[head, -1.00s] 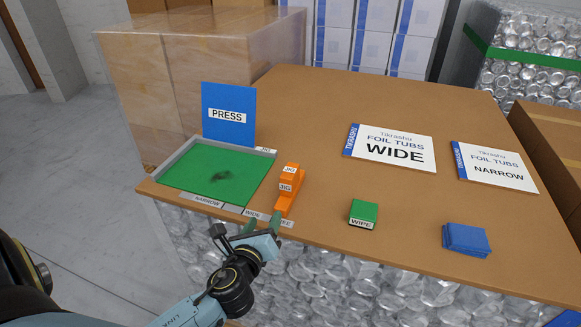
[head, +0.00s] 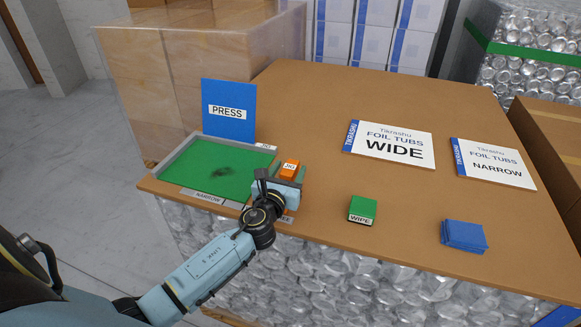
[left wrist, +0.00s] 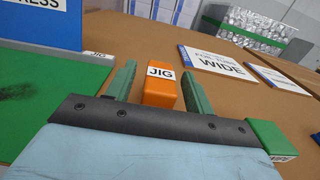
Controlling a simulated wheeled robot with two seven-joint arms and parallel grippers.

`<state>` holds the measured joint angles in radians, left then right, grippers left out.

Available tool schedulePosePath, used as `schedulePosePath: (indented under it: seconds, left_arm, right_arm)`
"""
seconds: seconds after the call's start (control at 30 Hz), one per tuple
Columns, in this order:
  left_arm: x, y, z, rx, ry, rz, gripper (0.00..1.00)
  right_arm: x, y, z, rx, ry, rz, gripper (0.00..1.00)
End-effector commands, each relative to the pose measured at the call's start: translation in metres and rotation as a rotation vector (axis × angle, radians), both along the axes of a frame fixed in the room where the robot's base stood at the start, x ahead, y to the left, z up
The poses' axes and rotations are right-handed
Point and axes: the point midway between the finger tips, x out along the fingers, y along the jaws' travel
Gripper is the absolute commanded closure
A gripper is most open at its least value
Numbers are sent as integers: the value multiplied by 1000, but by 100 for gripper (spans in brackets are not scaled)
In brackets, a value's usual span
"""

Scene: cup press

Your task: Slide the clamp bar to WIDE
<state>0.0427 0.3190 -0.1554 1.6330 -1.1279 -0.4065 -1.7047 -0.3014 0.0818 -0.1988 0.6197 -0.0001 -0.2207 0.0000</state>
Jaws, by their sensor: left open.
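The orange clamp bar (head: 290,167), with a JIG label on its block, stands right of the green press bed (head: 232,165). Its block also shows in the left wrist view (left wrist: 160,92). My left gripper (head: 288,173) is open, with one green finger on each side of the block; small gaps show between them in the left wrist view. My gripper hides the bar's lower front part. Of the strip labels on the table's front edge, NARROW (head: 209,199) is readable; WIDE is hidden behind my arm, and the rightmost label is partly covered. My right gripper is not in view.
A blue PRESS board (head: 228,112) stands behind the bed. A green WIPE block (head: 362,210) and a blue pad (head: 464,236) lie to the right. WIDE (head: 390,145) and NARROW (head: 493,164) cards lie farther back. The table (head: 330,110) between them is clear.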

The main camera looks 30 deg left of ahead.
Motion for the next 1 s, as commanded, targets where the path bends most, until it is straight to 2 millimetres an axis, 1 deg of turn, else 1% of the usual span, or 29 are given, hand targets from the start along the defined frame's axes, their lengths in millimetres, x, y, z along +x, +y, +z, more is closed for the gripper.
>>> schedulePosePath:
  seconds: [0.03,0.1,0.2,0.5,0.9,1.0]
  left_arm:
    - [6,1,0,-1,0,0,47]
    - [12,3,0,-1,-1,0,47]
    - [17,4,-1,-2,1,0,47]
    - [18,4,0,-2,1,0,47]
    - [18,4,0,-2,1,0,100]
    - [18,4,0,-2,1,-1,100]
  right_arm:
    - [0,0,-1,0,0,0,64]
    - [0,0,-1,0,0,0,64]
    - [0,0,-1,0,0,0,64]
    - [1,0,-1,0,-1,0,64]
    - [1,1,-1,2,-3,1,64]
    - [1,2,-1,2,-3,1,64]
